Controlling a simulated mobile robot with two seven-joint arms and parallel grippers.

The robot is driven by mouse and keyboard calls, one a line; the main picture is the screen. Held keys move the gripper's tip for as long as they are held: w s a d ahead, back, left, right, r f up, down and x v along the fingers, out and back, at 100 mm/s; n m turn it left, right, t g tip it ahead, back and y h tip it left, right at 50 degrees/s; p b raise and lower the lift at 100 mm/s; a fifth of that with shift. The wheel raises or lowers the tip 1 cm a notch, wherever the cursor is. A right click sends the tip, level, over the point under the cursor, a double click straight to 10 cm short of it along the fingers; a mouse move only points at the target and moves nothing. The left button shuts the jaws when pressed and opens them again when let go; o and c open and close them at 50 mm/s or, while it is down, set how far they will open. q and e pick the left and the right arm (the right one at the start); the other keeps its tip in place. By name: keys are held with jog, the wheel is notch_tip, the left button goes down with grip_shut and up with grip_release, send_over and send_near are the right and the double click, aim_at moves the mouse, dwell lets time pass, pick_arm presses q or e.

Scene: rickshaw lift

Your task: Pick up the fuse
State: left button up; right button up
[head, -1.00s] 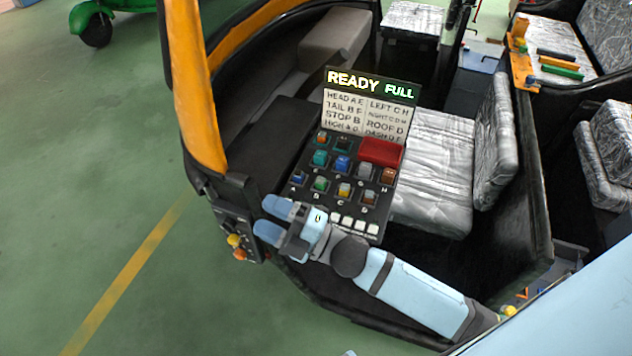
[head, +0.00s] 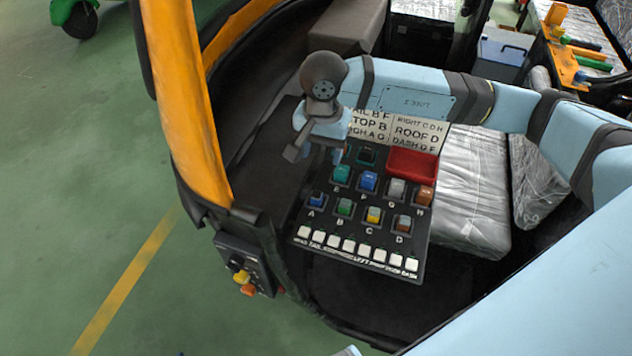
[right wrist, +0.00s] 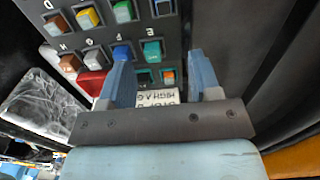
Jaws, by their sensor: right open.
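A dark fuse panel (head: 300,228) holds several coloured fuse blocks in lettered sockets; which one the task means, I cannot tell. Teal (head: 341,175), blue (head: 368,181), grey (head: 396,188) and orange-brown (head: 424,196) blocks form one row; the row nearer the camera includes green (head: 344,207) and yellow (head: 374,215) blocks. My right gripper (right wrist: 160,78) is open and empty above the panel's top end. My left gripper is not visible.
White switches (head: 362,248) line the front edge. The orange frame post (head: 185,100) stands close at left; a plastic-wrapped seat (head: 470,180) is at right.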

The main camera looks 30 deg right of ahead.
send_over(318, 191)
jog(key=f, duration=0.7)
jog(key=shift+s+d+f+p, duration=0.25)
jog(key=shift+s+p, duration=0.05)
jog(key=shift+p, duration=0.1)
jog(key=shift+w+a+f+p, duration=0.15)
jog(key=shift+f+p, duration=0.15)
jog(key=shift+f, duration=1.2)
jog(key=shift+w+a+f+p, duration=0.15)
jog(key=shift+f+p, duration=0.15)
jog(key=shift+f, duration=1.2)
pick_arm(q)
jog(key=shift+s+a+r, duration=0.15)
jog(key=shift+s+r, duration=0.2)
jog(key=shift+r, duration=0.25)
pick_arm(e)
jog(key=c, duration=1)
